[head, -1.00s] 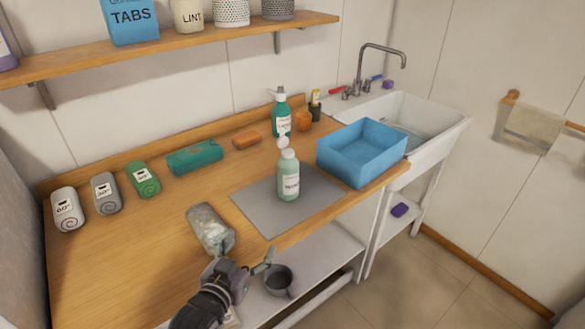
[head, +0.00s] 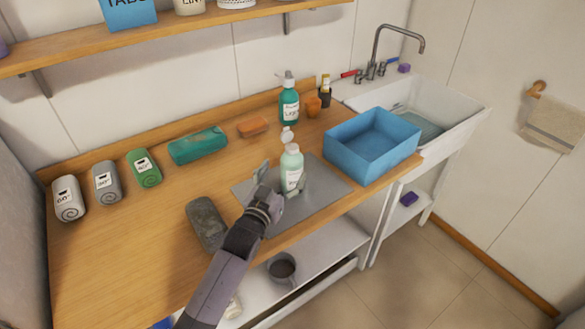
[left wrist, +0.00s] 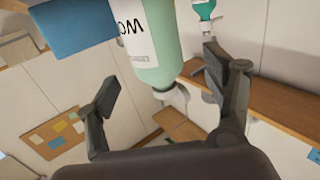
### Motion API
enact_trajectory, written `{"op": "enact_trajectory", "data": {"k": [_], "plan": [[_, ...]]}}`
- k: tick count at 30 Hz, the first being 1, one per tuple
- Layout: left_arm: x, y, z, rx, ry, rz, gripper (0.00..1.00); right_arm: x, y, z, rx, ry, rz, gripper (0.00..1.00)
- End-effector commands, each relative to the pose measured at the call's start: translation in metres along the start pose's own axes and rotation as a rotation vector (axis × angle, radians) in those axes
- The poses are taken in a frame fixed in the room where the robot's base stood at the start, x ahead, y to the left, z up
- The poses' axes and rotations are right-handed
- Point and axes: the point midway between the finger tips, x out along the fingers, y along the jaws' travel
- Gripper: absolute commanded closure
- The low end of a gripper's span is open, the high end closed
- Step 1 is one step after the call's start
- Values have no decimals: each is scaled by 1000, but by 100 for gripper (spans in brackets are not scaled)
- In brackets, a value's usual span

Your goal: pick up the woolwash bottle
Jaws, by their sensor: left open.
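The woolwash bottle (head: 292,162), pale green with a white label and a flip-up cap, stands upright on the grey mat (head: 325,190). My left gripper (head: 281,183) is open at the bottle's near side, with one finger to the left and one near its lower right. In the left wrist view the bottle (left wrist: 162,40) shows large, its label partly cut off, between and beyond the open fingers of the left gripper (left wrist: 160,82). I cannot tell whether a finger touches it. My right gripper is not in view.
A teal pump bottle (head: 289,105) stands behind the woolwash bottle, and a blue bin (head: 350,160) stands to its right. A dark grey object (head: 206,224) lies left of my arm. Rolled towels (head: 107,184) line the left. A mug (head: 281,268) is on the lower shelf.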

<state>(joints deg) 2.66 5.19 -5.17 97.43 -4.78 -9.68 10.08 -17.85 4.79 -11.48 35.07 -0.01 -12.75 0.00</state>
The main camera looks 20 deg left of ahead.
Motion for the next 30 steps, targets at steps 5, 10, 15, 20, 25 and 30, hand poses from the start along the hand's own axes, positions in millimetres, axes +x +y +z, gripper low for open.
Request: {"op": "enact_trajectory", "data": {"k": [5, 10, 15, 20, 25, 30], "plan": [[10, 0, -1, 0, -1, 0, 24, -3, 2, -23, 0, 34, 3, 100], [28, 3, -5, -1, 0, 0, 24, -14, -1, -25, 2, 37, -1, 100], [50, 4, -3, -1, -2, 0, 24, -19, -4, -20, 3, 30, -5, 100], [59, 4, -3, -1, 0, 1, 24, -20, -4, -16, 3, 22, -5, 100], [60, 4, -2, -1, -1, 1, 24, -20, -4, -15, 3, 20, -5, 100], [59, 4, -2, -1, -1, 0, 32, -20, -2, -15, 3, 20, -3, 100]]}}
